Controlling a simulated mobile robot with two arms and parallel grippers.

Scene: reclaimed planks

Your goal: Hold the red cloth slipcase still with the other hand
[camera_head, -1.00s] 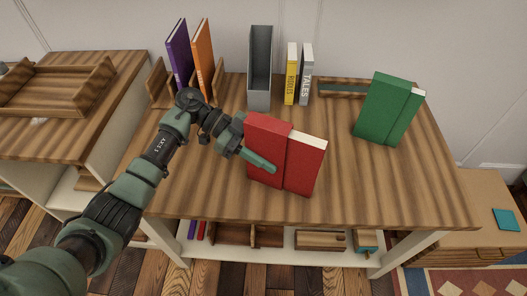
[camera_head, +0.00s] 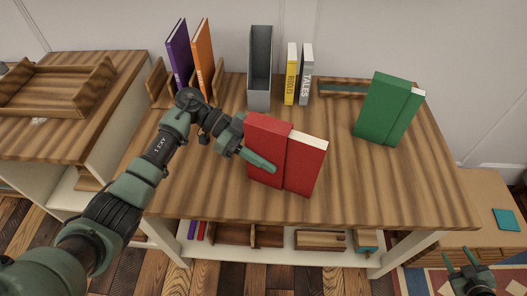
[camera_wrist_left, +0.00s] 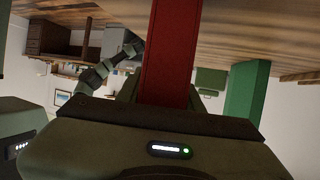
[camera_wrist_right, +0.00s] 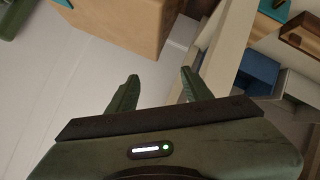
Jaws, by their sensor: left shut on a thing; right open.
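The red cloth slipcase (camera_head: 266,152) stands on the wooden table near its front middle, with a red book (camera_head: 306,165) partly out of its right side, pale page edges on top. My left gripper (camera_head: 258,160) is shut on the slipcase from the left, one finger lying across its front face. The left wrist view shows the red surface (camera_wrist_left: 168,55) between the fingers. My right gripper (camera_head: 468,262) is at the lower right corner of the head view, off the table. It is open and empty, its fingers (camera_wrist_right: 160,88) apart in the right wrist view.
A green slipcase with a book (camera_head: 385,110) stands at the right. Behind are a grey box (camera_head: 260,70), a yellow book (camera_head: 291,75), a grey book (camera_head: 306,75), and purple and orange books (camera_head: 203,60). A low cabinet (camera_head: 490,215) stands right of the table. The front-right tabletop is clear.

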